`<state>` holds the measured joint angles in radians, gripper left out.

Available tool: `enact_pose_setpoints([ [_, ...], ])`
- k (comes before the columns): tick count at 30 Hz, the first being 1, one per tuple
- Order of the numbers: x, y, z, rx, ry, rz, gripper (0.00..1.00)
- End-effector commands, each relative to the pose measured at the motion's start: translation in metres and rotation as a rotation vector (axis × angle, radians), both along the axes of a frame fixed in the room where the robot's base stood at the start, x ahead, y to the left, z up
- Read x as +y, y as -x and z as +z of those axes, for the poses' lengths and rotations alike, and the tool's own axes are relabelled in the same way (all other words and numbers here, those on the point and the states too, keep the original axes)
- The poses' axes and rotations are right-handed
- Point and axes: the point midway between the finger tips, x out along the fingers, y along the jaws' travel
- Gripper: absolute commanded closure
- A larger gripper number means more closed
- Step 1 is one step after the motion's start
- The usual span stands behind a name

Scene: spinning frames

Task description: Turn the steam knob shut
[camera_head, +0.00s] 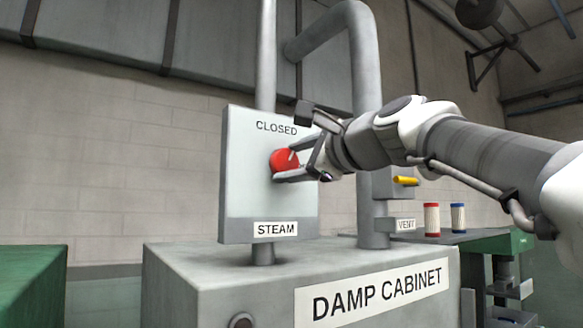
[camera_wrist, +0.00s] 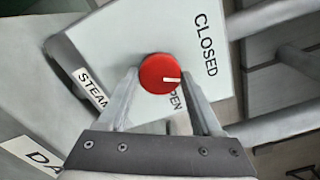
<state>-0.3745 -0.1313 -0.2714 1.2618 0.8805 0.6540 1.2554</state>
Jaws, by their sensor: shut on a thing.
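The red round steam knob (camera_head: 281,162) sits on the pale upright panel (camera_head: 243,165) marked CLOSED at the top and STEAM at the bottom. My gripper (camera_head: 289,164) is shut on the knob, reaching in from the right. In the wrist view the knob (camera_wrist: 152,69) sits between my two fingertips (camera_wrist: 161,81). Its white pointer line is turned near the word CLOSED, a little to the right of straight up on the panel. The word OPEN on the panel's right side is partly hidden by a finger and the knob.
The panel stands on a grey cabinet (camera_head: 200,275) labelled DAMP CABINET. Grey pipes (camera_head: 365,75) rise behind it. A yellow handle (camera_head: 405,181) near a VENT label and red and blue spools (camera_head: 432,219) stand right, below my arm. A green surface (camera_head: 30,280) is at lower left.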

Motion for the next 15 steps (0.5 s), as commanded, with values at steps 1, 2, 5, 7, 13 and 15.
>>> enact_pose_setpoints([
  [1,-0.0007,-0.0006,-0.0024,-0.024,0.038,-0.002,0.89],
  [2,-0.0004,-0.0005,-0.0025,-0.040,0.061,-0.002,0.89],
  [5,-0.0001,-0.0002,-0.0022,-0.090,0.135,0.000,0.89],
  [7,-0.0005,-0.0002,-0.0021,-0.122,0.182,-0.001,0.89],
  [13,-0.0002,-0.0001,-0.0016,-0.199,0.296,0.000,0.89],
  [15,0.0000,-0.0002,-0.0017,-0.220,0.328,0.001,0.89],
])
